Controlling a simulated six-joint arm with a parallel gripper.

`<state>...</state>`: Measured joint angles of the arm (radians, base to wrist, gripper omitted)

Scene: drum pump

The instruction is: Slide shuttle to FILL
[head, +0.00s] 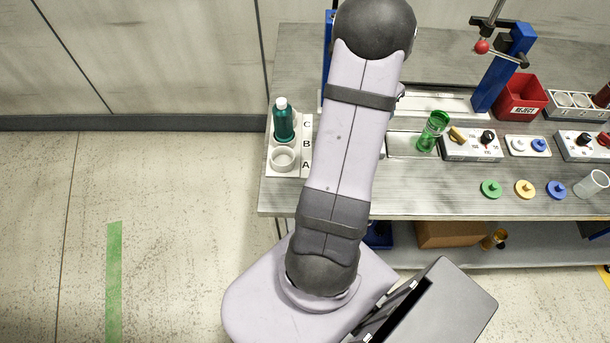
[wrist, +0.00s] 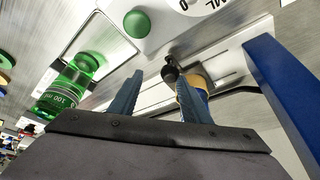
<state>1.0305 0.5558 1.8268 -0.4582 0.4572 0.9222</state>
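In the wrist view my gripper (wrist: 160,76) has its two blue-grey fingers apart, with nothing clearly held between them. A black knob (wrist: 170,70) shows just beyond the right fingertip; I cannot tell whether they touch. A yellow part (wrist: 196,90) is partly hidden behind that finger. I cannot tell for sure which part is the shuttle, and no FILL mark is readable. In the head view my arm hides the gripper.
A blue post (wrist: 282,85) is close on the right in the wrist view. A green round button (wrist: 137,24) lies beyond the fingers. In the head view, a teal bottle (head: 284,122) stands in a white rack at left, and a red REJECT bin (head: 522,97) is at right.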

